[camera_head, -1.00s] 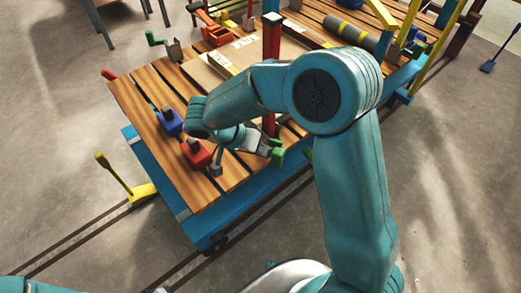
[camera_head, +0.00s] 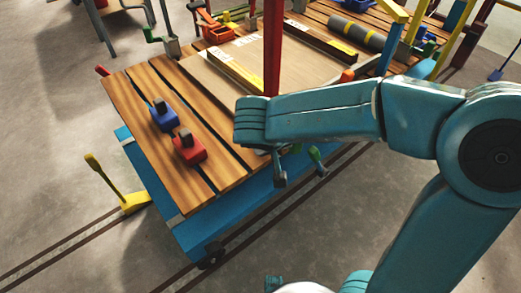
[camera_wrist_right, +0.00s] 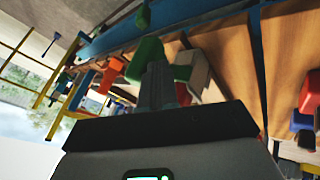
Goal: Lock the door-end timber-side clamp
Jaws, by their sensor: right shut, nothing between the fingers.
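A green clamp part (camera_wrist_right: 147,57) is just ahead of my right gripper (camera_wrist_right: 157,80) in the right wrist view. The fingers are shut and empty, their tips at or very near the green part; contact is unclear. In the head view, a green handle (camera_head: 315,154) is at the near side edge of the wooden cart deck (camera_head: 130,101), beside my right forearm. That forearm hides much of the clamp and gripper there, so whether the clamp is locked cannot be told. My left gripper is not in view.
A blue block (camera_head: 164,118) and a red block (camera_head: 189,149) stand on the deck's near end. A red post (camera_head: 272,50) rises behind my arm. A yellow lever (camera_head: 112,180) stands beside the cart. Labelled beams (camera_head: 322,43) lie farther back.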

